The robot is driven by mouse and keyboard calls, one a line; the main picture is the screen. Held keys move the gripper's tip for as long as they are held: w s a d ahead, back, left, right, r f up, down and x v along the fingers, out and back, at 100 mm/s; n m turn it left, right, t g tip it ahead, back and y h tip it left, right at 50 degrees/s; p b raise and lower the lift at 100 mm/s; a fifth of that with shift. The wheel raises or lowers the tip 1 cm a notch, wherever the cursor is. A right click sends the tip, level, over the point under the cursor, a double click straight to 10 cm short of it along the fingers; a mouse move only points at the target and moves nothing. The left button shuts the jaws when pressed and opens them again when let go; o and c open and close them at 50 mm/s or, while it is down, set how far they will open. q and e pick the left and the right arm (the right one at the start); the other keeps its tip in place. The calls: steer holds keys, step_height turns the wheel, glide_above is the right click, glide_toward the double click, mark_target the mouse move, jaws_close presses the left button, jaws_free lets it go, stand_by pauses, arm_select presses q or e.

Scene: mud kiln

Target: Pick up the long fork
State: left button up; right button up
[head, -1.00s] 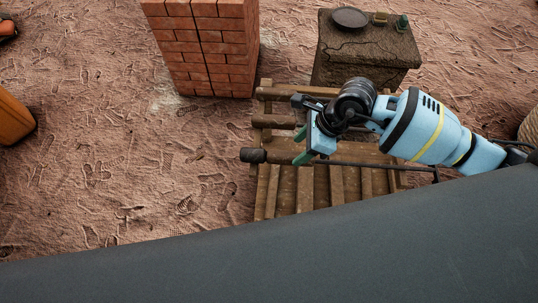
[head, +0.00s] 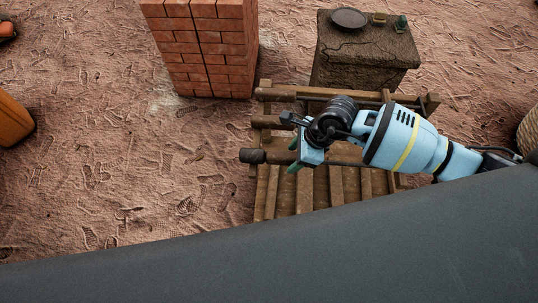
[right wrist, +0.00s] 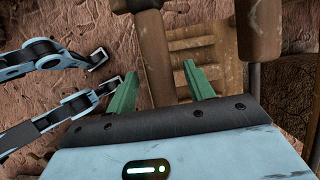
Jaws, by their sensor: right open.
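The long fork (head: 253,156) appears to be the dark-ended, wooden-handled tool lying crosswise on a low slatted wooden rack. Its thin shaft runs right behind my right gripper; its tines cannot be made out. My right gripper (head: 294,155) is open and empty, its green fingertips on either side of the line of the handle. In the right wrist view, the handle (right wrist: 152,45) lies beyond and between the two green fingers (right wrist: 160,88). I cannot tell whether they reach down around it.
The slatted rack (head: 304,190) has a raised rail at the back. A brick pillar (head: 205,50) stands behind it at left. A cracked block (head: 360,55) behind it bears a dark plate (head: 349,18) and small items. Open ground lies left.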

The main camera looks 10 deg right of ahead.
steer(key=shift+x, duration=0.95)
jaws_close()
steer(key=shift+w+r, duration=0.1)
steer(key=shift+r, duration=0.1)
